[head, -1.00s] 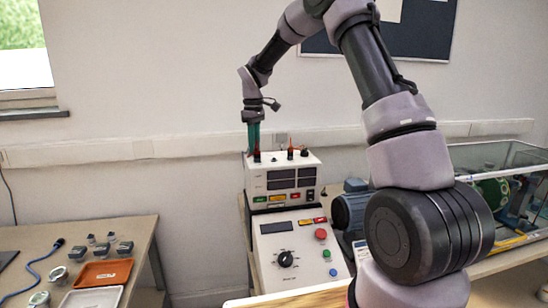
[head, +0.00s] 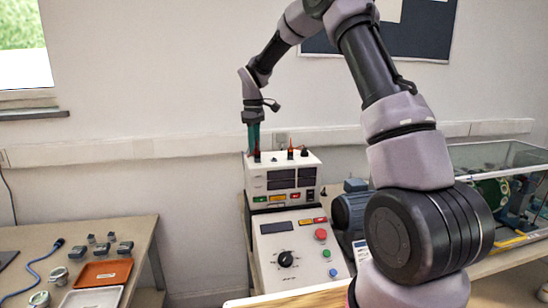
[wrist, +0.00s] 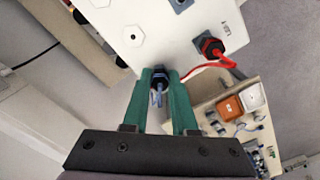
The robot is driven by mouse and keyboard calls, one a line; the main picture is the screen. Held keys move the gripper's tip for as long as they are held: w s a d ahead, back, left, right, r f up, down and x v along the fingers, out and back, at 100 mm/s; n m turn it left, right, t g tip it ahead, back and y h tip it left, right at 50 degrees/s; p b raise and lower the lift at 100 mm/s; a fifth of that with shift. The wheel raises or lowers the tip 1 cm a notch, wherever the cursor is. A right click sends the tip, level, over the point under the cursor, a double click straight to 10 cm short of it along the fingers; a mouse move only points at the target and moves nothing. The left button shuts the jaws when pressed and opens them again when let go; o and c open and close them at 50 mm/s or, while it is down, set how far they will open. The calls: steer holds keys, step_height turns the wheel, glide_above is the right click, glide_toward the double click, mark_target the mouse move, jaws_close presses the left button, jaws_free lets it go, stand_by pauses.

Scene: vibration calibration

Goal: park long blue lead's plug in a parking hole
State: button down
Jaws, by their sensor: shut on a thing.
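My gripper (wrist: 160,82) has green fingers and is shut on a dark blue plug (wrist: 159,78), with a short pale blue piece showing between the fingers. In the head view my gripper (head: 254,137) points down over the left of the white instrument box's top (head: 282,162). In the wrist view the plug is at the edge of the white top (wrist: 165,40); I cannot tell whether it sits in a hole. The rest of the held plug's lead is hidden.
A control panel (head: 300,252) is in front. On the left table lie a blue cable (head: 40,263), an orange tray (head: 104,272) and small metal parts.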

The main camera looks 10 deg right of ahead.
steer(key=shift+f, duration=0.1)
steer(key=c, duration=0.6)
jaws_free()
steer(key=shift+r, duration=2.5)
steer(key=shift+r, duration=0.1)
